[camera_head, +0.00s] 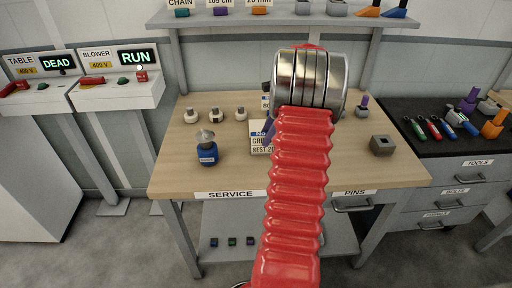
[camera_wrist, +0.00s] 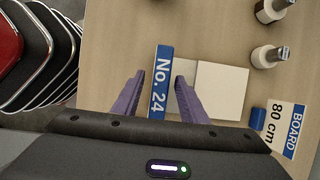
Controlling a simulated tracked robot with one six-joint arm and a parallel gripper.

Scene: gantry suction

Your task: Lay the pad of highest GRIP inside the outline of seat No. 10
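A card with a blue header and a partly hidden line starting "GR" and "REST 20" (camera_head: 260,148) is on the wooden table, largely covered by my red arm. In the wrist view a blue strip reads "No. 24" (camera_wrist: 162,90), with a cream square (camera_wrist: 222,90) beside it on the right. My gripper (camera_wrist: 160,76) has two purple fingers, apart, with the blue strip showing between them. I cannot tell whether they touch it. One purple finger also shows beside my arm in the head view (camera_head: 269,131). I see no seat marked No. 10.
A grey block (camera_head: 382,145) is at right. A "BOARD 80 cm" label (camera_wrist: 287,128) lies nearby. A shelf (camera_head: 230,20) hangs behind. The front left table is clear.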

